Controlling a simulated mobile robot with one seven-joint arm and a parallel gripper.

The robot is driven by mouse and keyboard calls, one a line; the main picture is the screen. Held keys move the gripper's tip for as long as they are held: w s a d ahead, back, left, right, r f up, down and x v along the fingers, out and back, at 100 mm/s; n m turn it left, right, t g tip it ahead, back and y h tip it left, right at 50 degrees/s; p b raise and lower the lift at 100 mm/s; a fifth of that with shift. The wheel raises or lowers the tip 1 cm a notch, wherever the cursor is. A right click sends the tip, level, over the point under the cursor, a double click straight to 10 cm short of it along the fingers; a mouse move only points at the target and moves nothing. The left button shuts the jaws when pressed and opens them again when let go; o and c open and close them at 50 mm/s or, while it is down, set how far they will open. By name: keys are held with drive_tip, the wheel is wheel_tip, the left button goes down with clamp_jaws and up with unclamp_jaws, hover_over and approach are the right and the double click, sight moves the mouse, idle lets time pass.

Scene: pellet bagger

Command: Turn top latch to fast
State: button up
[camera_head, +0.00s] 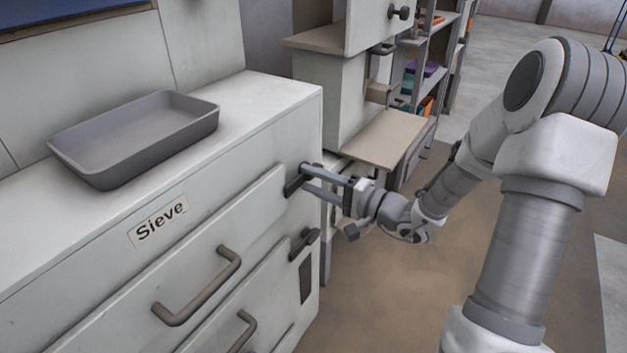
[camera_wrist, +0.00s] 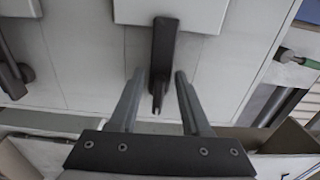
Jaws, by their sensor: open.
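The top latch (camera_head: 293,184) is a dark handle at the right end of the upper drawer on the white Sieve cabinet (camera_head: 270,115). In the wrist view the top latch (camera_wrist: 163,50) is a dark bar between the fingers, its narrow end pointing down toward the palm. My gripper (camera_head: 306,177) is open, with its two grey fingers reaching to the latch. In the wrist view my gripper (camera_wrist: 160,74) has one finger on each side of the latch, with gaps showing. The fingers partly cover the latch in the head view.
A lower latch (camera_head: 304,243) sits below, beside the lower drawer. Bar handles (camera_head: 197,289) stick out from the drawer fronts. A grey tray (camera_head: 138,136) rests on the cabinet top. A beige-topped bench (camera_head: 376,138) stands behind the gripper. The floor to the right is open.

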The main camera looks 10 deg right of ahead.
drive_tip(key=p+v, duration=0.3)
drive_tip(key=v, duration=1.4)
drive_tip(key=shift+s+p, duration=0.2)
drive_tip(key=shift+p, duration=0.1)
drive_tip(key=shift+d+r, duration=0.1)
drive_tip(key=shift+d, duration=0.05)
